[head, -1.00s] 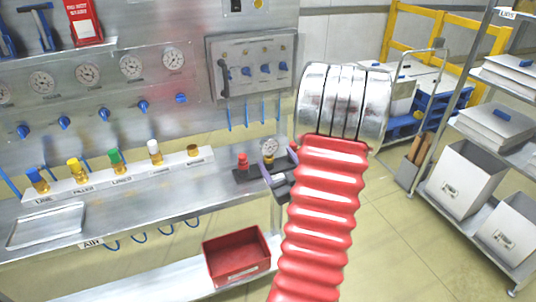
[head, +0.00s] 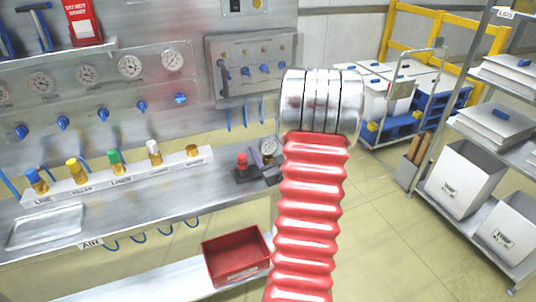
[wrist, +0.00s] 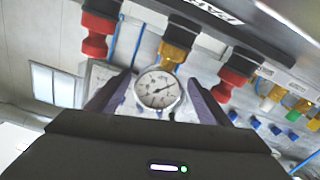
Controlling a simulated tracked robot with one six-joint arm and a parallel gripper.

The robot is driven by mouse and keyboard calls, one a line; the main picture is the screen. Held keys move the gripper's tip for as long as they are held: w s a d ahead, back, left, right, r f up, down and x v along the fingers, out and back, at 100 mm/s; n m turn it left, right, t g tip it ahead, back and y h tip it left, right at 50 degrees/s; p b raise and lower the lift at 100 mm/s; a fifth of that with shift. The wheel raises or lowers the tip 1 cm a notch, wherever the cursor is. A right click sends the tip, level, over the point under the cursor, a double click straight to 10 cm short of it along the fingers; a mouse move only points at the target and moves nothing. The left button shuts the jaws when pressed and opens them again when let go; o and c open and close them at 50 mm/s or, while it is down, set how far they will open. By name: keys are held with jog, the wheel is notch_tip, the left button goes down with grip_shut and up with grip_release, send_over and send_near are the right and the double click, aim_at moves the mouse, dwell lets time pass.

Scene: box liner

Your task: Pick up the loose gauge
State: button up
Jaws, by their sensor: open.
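The loose gauge has a round white dial (head: 268,147) and stands at the right end of the steel bench in the head view. In the wrist view the gauge (wrist: 158,90) appears upside down, with its brass fitting (wrist: 178,42) above the dial in the picture. My gripper (wrist: 160,82) is open, with one purple finger on each side of the dial. No clear contact shows. In the head view my gripper (head: 264,160) is partly hidden behind my red ribbed arm.
A red-topped fitting (head: 242,163) stands close left of the gauge; the wrist view shows red fittings on both sides. A labelled rail (head: 125,175) of coloured fittings and a metal tray (head: 46,228) lie left. A red bin (head: 236,256) sits below.

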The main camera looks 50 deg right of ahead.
jog(key=x, duration=0.4)
jog(key=shift+d+r, duration=0.1)
dwell(0.4)
jog(key=c, duration=1.3)
jog(key=shift+r, duration=5.05)
jog(key=shift+w, duration=0.1)
